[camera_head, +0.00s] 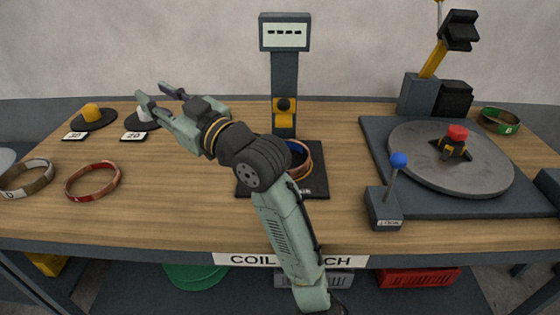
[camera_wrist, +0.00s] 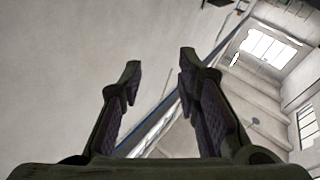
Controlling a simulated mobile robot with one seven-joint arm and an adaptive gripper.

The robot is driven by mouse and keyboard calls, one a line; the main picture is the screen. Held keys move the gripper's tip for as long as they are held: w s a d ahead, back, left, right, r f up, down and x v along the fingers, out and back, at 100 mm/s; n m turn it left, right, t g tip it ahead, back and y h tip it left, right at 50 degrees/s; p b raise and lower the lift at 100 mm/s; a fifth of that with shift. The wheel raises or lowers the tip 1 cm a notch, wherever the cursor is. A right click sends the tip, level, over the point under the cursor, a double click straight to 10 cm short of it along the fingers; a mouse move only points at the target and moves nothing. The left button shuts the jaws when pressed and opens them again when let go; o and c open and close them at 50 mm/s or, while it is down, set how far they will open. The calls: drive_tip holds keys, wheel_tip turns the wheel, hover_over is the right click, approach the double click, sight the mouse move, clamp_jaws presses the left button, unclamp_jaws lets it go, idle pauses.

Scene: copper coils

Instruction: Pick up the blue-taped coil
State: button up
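The blue-taped coil (camera_head: 302,158) appears to be the copper ring with a blue patch on the dark base of the upright display stand, at the middle of the bench. My arm hides its left part. My gripper (camera_head: 155,94) is raised at the left, well away from this coil, and points toward the back left. Its fingers are apart with nothing between them. The wrist view also shows the open, empty fingers (camera_wrist: 160,85), with only wall and windows beyond. The coil is not in the wrist view.
A red coil (camera_head: 92,181) and a brown-and-white coil (camera_head: 26,178) lie at the left. Weights stand behind them. A turntable (camera_head: 420,165) with a red knob, a blue-knobbed lever (camera_head: 398,160) and a green coil (camera_head: 499,121) are at the right. The display stand (camera_head: 285,70) rises mid-bench.

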drive_tip(key=d+f+m+h, duration=0.1)
drive_tip(key=d+f+h, duration=0.1)
drive_tip(key=d+f, duration=0.3)
drive_tip(key=d+f+m+g+h, duration=0.1)
drive_tip(key=d+f, duration=0.5)
drive_tip(key=d, duration=0.6)
drive_tip(key=d+f+m+g+h+b, duration=0.1)
drive_tip(key=d+f+h, duration=0.2)
drive_tip(key=d, duration=0.6)
drive_tip(key=shift+w+d+f, duration=0.15)
drive_tip(key=shift+f, duration=0.45)
drive_tip(key=shift+w+d+f, duration=0.1)
drive_tip(key=shift+d+f, duration=0.05)
drive_tip(key=shift+f, duration=0.45)
drive_tip(key=shift+f+m+g, duration=0.25)
drive_tip(key=shift+m+g, duration=0.05)
drive_tip(key=shift+g, duration=0.1)
drive_tip(key=p+x, duration=0.2)
drive_tip(key=x, duration=0.8)
drive_tip(key=shift+w+f, duration=0.15)
drive_tip(key=shift+w, duration=0.05)
clamp_jaws()
drive_tip(key=shift+d+h, duration=0.1)
drive_tip(key=shift+h, duration=0.2)
